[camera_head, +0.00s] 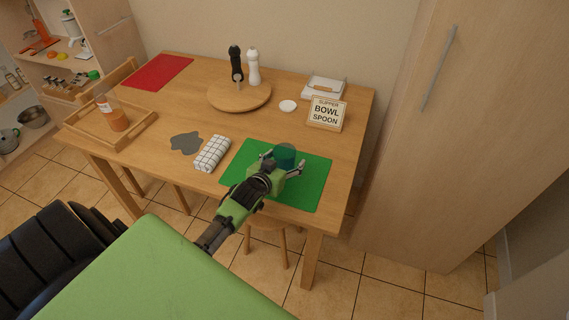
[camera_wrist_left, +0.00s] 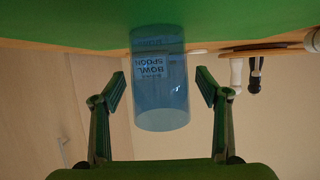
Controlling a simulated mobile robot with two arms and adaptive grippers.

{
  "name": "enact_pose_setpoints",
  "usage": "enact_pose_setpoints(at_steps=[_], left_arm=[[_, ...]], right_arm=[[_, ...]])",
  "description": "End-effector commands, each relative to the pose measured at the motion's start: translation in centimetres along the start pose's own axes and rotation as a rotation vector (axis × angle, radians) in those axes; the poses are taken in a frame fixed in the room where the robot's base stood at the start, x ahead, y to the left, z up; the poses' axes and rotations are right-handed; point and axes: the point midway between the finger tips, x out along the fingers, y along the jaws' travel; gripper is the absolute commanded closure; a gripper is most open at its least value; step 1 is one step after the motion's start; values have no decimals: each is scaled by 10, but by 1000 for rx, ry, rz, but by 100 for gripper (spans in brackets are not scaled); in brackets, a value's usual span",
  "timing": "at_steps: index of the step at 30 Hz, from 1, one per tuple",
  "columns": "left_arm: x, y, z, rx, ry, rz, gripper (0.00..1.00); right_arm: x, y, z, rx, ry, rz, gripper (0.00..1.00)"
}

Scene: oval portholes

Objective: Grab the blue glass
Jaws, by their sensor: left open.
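The blue glass (camera_head: 285,155) is see-through and stands upright on the green placemat (camera_head: 311,193) at the front right of the table. My left gripper (camera_head: 283,163) is at the glass, with its fingers spread. In the left wrist view the picture is upside down, and the glass (camera_wrist_left: 159,82) shows between the two open fingers of the left gripper (camera_wrist_left: 160,90). There is a visible gap on both sides, so neither finger seems to touch it. The glass's base on the placemat is hidden by my gripper in the head view. My right gripper is not in view.
A checkered cloth (camera_head: 212,154) and a grey spill (camera_head: 186,143) lie left of the placemat. A sign (camera_head: 327,114) stands behind it. A round board (camera_head: 239,96) with mills and a wooden tray (camera_head: 92,129) with a bottle are farther off.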

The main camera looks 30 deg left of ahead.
Motion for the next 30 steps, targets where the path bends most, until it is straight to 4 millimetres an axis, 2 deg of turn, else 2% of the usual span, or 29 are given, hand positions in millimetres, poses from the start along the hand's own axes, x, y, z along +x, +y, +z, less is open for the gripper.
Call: enact_pose_setpoints(at_steps=[1, 6, 17, 23, 26, 30], left_arm=[[0, 0, 0, 0, 0, 0, 34], [0, 0, 0, 0, 0, 0, 78], [-1, 0, -2, 0, 2, 0, 80], [-6, 0, -15, 0, 5, 1, 80], [-11, 0, -30, 1, 8, 0, 80], [-41, -14, -48, 4, 5, -1, 80]], right_arm=[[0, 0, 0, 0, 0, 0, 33], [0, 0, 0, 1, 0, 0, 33], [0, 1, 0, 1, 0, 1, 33], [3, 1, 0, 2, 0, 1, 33], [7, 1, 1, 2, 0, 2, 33], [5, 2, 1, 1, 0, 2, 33]])
